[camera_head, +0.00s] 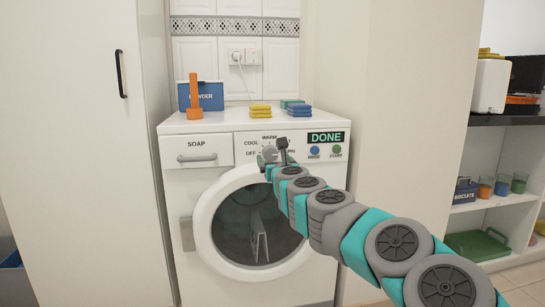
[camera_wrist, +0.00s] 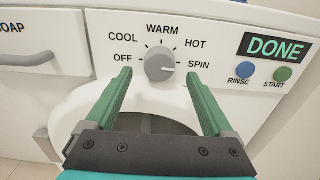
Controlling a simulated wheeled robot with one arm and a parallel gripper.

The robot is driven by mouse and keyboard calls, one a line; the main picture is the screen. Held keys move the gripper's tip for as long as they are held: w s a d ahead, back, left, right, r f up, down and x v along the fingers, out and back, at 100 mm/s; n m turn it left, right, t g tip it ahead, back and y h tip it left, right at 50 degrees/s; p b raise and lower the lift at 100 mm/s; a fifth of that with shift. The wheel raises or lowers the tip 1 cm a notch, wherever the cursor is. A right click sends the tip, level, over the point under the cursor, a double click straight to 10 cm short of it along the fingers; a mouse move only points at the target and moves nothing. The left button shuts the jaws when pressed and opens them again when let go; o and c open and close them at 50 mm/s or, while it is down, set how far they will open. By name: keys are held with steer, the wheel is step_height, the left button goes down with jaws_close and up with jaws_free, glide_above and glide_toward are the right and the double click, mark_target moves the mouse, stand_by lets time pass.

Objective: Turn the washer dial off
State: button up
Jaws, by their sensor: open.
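The washer (camera_head: 176,230) stands against the tiled wall. Its round grey dial (camera_wrist: 160,65) is in the middle of the control panel, ringed by OFF, COOL, WARM, HOT and SPIN. A pale mark on the dial appears to point right, towards SPIN. My gripper (camera_wrist: 158,76) is open and empty, its green fingers either side of the dial in the wrist view. I cannot tell whether they touch it. In the head view my gripper (camera_head: 272,158) is at the panel and partly covers the dial. The display (camera_wrist: 275,46) reads DONE.
The RINSE button (camera_wrist: 245,70) and START button (camera_wrist: 283,73) are right of the dial. The SOAP drawer (camera_head: 198,151) is left. An orange object (camera_head: 194,100), a powder box (camera_head: 211,96) and folded cloths (camera_head: 261,111) sit on top. The round door (camera_head: 205,235) is below the panel.

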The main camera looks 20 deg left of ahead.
mark_target(270, 153)
steer(key=shift+w+a+r, duration=0.1)
steer(key=shift+w+a, duration=0.2)
steer(key=shift+w, duration=0.35)
steer(key=shift+w+a+p, duration=0.3)
steer(key=shift+w+a, duration=0.15)
steer(key=shift+w, duration=0.05)
steer(key=c, duration=1.4)
